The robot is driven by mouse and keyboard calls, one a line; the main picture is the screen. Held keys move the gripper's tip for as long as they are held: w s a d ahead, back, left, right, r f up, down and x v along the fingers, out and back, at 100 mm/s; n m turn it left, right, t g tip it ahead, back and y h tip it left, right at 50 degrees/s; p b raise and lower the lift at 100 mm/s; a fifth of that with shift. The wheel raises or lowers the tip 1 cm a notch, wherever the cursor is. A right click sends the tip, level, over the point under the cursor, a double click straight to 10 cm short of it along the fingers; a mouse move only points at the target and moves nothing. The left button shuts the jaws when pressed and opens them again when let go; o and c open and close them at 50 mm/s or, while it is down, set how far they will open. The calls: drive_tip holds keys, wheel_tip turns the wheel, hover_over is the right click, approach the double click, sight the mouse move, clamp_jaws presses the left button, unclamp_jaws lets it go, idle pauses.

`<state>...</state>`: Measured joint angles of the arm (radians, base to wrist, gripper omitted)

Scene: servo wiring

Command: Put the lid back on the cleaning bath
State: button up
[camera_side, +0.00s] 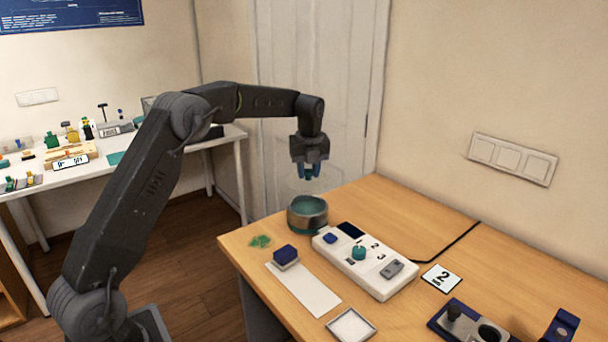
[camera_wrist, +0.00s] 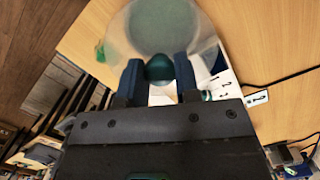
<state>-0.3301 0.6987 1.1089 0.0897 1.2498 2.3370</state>
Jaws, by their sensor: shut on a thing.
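The cleaning bath (camera_side: 307,219) is a round metal-sided pot with a teal inside, standing upright at the table's far left corner. My gripper (camera_side: 308,174) is above it, pointing down, with a gap between fingertips and bath. In the wrist view my gripper (camera_wrist: 159,72) is shut on the dark teal knob (camera_wrist: 160,67) of the lid. The lid (camera_wrist: 118,40) is a pale see-through disc beyond the fingers, with a darker round shape showing through it. In the side view the lid's disc is too faint to make out clearly.
Right of the bath lies a white control box (camera_side: 365,263) with a teal knob and blue parts. In front are green scraps (camera_side: 260,241), a blue-topped block (camera_side: 286,256), a white strip (camera_side: 306,290) and a small tray (camera_side: 351,326). A number card (camera_side: 441,278) lies further right.

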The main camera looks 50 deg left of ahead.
drive_tip(key=shift+f, duration=3.1)
drive_tip(key=shift+f, duration=0.15)
drive_tip(key=o, duration=1.5)
drive_tip(key=shift+r, duration=3.5)
